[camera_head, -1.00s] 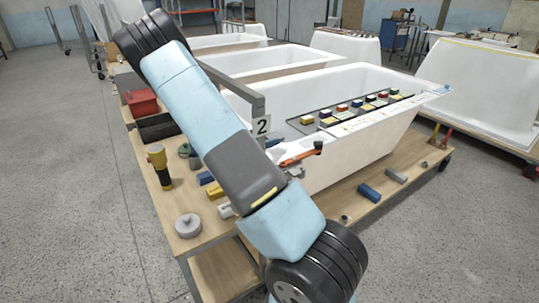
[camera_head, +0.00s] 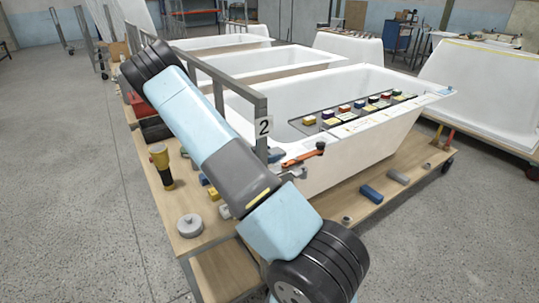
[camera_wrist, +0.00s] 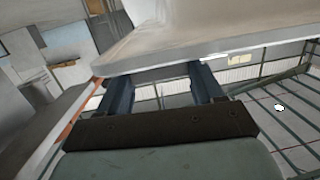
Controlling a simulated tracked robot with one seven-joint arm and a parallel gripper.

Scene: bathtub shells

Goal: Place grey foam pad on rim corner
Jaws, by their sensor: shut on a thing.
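My gripper (camera_wrist: 161,88) shows in the wrist view as two dark blue fingers held apart, their tips meeting the lower edge of a pale grey slab. I take them to be shut on the grey foam pad, but where it sits between the tips is not clear. I cannot tell whether the slab is the pad or a tub rim. In the head view my arm hides the gripper. The nearest white bathtub (camera_head: 425,104) stands upright with its rim exposed; its near left corner is partly behind a grey post and my arm.
An orange-handled tool (camera_head: 302,158) is at the tub's near side. A dark tray of coloured blocks (camera_head: 352,110) spans the tub. A blue block (camera_head: 371,193) and grey block (camera_head: 398,176) lie on the bench.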

